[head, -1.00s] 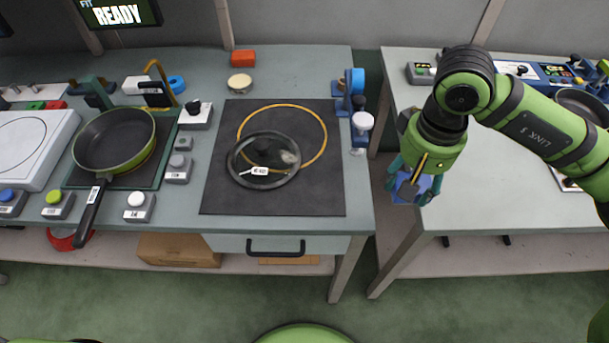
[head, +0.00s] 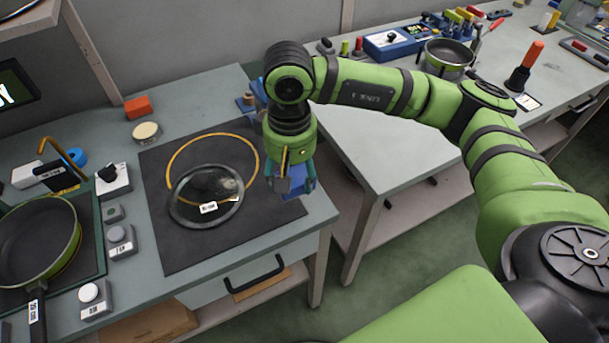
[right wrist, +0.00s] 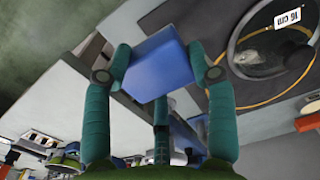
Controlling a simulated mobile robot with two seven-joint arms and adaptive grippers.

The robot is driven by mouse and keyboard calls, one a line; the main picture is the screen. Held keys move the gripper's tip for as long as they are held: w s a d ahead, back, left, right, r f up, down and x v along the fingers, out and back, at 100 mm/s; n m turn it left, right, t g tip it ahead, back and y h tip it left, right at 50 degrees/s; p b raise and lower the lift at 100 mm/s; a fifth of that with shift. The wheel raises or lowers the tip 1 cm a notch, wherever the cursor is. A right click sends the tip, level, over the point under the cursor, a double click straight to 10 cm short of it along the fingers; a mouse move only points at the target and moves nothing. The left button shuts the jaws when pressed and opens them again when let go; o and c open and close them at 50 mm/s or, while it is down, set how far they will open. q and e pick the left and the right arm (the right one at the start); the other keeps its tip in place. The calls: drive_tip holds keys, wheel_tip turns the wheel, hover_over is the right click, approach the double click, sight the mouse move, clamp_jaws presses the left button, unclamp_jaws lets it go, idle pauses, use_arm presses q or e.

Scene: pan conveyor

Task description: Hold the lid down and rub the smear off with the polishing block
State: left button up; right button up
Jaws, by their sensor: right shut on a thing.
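The glass lid (head: 205,194) lies on the dark mat (head: 175,255), partly inside the yellow ring, in the head view. It has a dark rim, a white label and a pale smear (head: 229,187) on its right side. The lid also shows at the upper right of the right wrist view (right wrist: 275,38). My right gripper (head: 292,190) is shut on the blue polishing block (right wrist: 158,65) and holds it to the right of the lid, apart from it, near the mat's right edge. My left gripper is not in view.
A yellow ring (head: 180,150) is marked on the mat. A pan (head: 38,240) and several small button boxes stand at the left. An orange block (head: 138,107) and a round cream pad (head: 146,131) lie behind the mat. A gap separates this table from the right one.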

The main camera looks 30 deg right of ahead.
drive_tip(key=w+a+r+p, duration=0.6)
drive_tip(key=w+a+p, duration=0.4)
drive_tip(key=w+a, duration=0.1)
drive_tip(key=shift+w+r, duration=0.15)
drive_tip(key=shift+r, duration=0.05)
